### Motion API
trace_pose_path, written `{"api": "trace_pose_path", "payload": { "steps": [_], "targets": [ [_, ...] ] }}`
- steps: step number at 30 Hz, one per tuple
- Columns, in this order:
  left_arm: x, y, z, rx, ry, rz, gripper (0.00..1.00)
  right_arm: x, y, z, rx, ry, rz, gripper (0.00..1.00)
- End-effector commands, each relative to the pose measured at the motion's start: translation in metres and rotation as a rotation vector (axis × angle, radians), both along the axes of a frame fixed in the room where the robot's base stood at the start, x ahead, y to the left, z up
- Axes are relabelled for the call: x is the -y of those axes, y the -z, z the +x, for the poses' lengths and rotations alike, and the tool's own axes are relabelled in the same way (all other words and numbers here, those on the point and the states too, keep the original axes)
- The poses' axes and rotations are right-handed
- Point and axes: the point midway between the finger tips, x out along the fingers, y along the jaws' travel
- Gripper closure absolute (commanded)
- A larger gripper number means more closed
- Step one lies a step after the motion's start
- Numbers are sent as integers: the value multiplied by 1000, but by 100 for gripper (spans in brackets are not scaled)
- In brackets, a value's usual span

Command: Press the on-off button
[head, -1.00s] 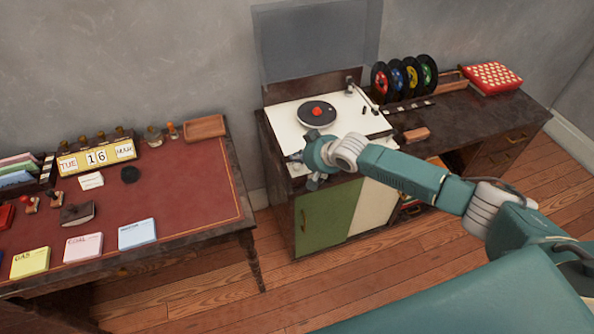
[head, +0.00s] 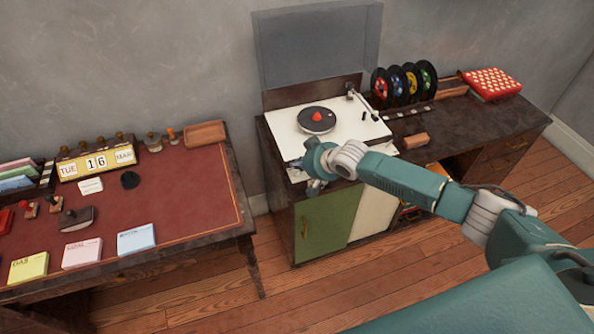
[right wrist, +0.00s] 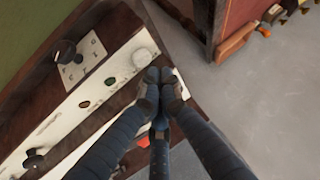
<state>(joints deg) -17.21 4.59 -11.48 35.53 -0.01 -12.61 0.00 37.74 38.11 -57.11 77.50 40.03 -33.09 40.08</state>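The record player (head: 285,130) is set in the top of a cabinet, with a black record with a red centre (head: 317,117) on it. My right gripper (head: 314,187) is at its front left corner. The fingertips of my right gripper (right wrist: 160,76) are together, empty, beside the pale dial. I cannot tell contact or which control is on-off. My left gripper is not in view.
The cabinet has a green door (head: 325,218) below. Several coloured records (head: 408,82) and a red dotted case (head: 492,83) stand to the right. A desk with a red top (head: 190,190) is at the left, with a floor gap between.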

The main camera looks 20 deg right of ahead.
Motion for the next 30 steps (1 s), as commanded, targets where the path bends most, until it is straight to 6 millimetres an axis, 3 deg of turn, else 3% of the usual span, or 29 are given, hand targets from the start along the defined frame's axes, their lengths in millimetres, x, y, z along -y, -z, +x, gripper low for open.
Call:
{"api": "trace_pose_path", "payload": {
  "steps": [30],
  "targets": [
    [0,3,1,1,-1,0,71,0,9,0,0,0,0,100]
  ]
}}
